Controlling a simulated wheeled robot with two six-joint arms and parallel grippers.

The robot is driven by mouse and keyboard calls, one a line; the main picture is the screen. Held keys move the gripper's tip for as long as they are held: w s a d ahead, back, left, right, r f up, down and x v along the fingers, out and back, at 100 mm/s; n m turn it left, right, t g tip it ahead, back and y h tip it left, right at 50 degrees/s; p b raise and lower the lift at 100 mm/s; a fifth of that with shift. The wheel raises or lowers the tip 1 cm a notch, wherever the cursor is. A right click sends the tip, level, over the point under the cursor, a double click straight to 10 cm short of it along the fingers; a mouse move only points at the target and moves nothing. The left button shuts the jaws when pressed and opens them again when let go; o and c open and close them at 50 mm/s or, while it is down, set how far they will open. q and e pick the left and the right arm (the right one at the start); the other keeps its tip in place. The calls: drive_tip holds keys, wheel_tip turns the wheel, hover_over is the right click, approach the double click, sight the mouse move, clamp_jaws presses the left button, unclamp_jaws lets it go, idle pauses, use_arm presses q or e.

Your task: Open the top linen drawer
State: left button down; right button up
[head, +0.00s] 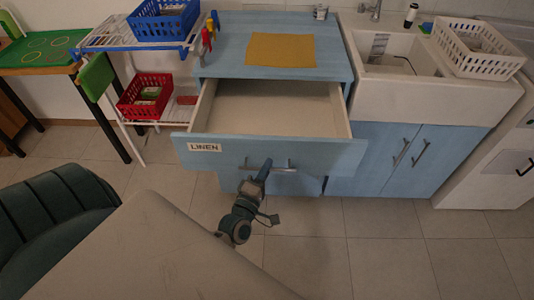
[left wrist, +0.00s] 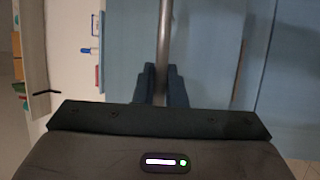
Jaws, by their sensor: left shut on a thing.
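The linen drawer (head: 290,154), blue-fronted with a "LINEN" label, is pulled well out of the blue cabinet below the worktop. Its pale inside looks empty. Its bar handle (head: 284,168) runs across the middle of the front. My left gripper (head: 266,168) is at the left part of this handle and is shut on it. In the left wrist view the handle bar (left wrist: 164,45) runs up from between the dark fingers of my left gripper (left wrist: 161,80). My right gripper is not in view.
A blue worktop (head: 235,40) with a yellow mat (head: 281,50) is above the drawer. A sink (head: 395,55) and a white basket (head: 478,48) are at right. A wire rack with a red basket (head: 146,97) is at left. A dark green chair (head: 60,215) stands front left. Tiled floor at right is clear.

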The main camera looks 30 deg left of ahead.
use_arm(q)
drive_tip(key=shift+s+d, duration=0.3)
drive_tip(key=shift+s, duration=0.2)
drive_tip(key=shift+s+d, duration=0.3)
drive_tip(key=shift+s, duration=0.2)
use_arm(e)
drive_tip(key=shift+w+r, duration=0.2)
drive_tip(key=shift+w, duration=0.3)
use_arm(q)
drive_tip(key=c, duration=1.5)
unclamp_jaws()
